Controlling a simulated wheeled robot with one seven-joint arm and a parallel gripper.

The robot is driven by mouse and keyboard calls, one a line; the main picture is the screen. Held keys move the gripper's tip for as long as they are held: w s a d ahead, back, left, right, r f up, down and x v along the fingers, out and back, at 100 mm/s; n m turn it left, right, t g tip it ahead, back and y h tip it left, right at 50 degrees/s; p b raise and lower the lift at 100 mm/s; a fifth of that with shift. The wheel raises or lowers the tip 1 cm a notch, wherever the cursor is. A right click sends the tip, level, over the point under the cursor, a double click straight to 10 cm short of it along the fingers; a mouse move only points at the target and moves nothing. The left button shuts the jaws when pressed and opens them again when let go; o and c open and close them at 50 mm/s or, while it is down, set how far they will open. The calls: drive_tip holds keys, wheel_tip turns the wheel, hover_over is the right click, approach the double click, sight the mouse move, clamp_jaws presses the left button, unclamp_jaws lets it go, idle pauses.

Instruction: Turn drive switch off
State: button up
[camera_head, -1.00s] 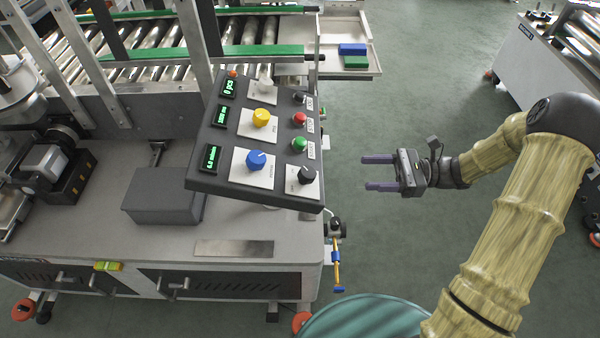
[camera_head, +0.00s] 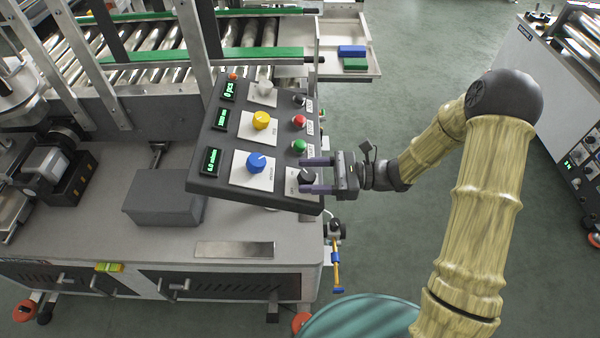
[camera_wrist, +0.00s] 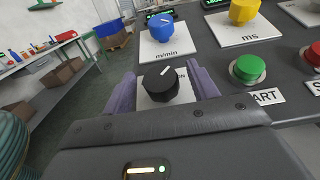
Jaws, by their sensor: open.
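The drive switch is a black rotary knob (camera_head: 306,175) at the lower right corner of the dark control panel (camera_head: 215,184). In the wrist view the black knob (camera_wrist: 159,84) has a white pointer line tilted up and to the right, on a pale label plate whose lettering is mostly hidden. My gripper (camera_head: 317,175) is open, with one purple finger on each side of the knob. In the wrist view the fingers (camera_wrist: 163,92) flank it left and right, with a gap visible; whether either touches it I cannot tell.
A blue knob (camera_head: 256,162), a yellow knob (camera_head: 261,119), a green button (camera_head: 299,146) and a red button (camera_head: 299,121) sit close by on the panel. Green displays line its left side. Open floor lies to the right of the machine.

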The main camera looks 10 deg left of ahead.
drive_tip(key=shift+x, duration=1.4)
drive_tip(key=c, duration=1)
